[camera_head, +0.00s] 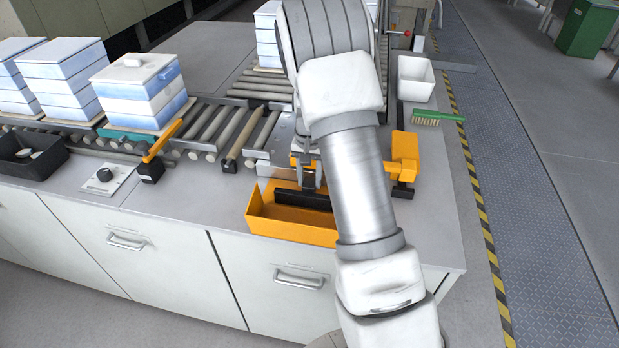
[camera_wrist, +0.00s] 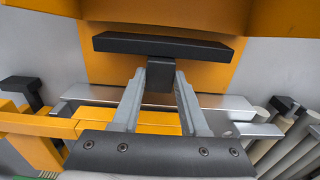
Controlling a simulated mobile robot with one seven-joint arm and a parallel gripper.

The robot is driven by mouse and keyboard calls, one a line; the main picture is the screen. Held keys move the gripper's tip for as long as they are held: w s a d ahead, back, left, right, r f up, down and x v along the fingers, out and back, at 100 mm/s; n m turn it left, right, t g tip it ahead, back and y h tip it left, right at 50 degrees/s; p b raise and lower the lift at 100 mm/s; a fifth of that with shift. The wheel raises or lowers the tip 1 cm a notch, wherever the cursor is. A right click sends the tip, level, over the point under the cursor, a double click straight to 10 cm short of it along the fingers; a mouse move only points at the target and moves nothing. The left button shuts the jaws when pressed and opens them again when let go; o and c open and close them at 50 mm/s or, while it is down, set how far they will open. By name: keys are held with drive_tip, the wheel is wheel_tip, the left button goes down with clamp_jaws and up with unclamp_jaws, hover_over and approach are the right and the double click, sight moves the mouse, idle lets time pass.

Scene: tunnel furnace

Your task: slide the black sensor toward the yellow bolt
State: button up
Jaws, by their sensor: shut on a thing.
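My gripper (camera_head: 308,180) is shut on a black T-shaped piece, which looks like the black sensor (camera_head: 303,200). In the wrist view the fingertips (camera_wrist: 161,76) close on its short stem, and its long bar (camera_wrist: 165,46) lies crosswise beyond them. In the head view the bar shows over the orange-yellow open bin (camera_head: 265,222); whether it touches the bin is unclear. No part is clearly a yellow bolt. Yellow candidates are a bracket with a black foot (camera_head: 405,147) right of my arm and a bar with a black end (camera_head: 163,140) to the left.
A roller conveyor (camera_head: 205,128) carries white and blue stacked boxes (camera_head: 142,92). A black tray (camera_head: 38,168) and a knob panel (camera_head: 106,178) are at left. A white bin (camera_head: 416,85) and green brush (camera_head: 436,117) are at right.

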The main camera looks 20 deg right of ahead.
clamp_jaws()
idle(0.9)
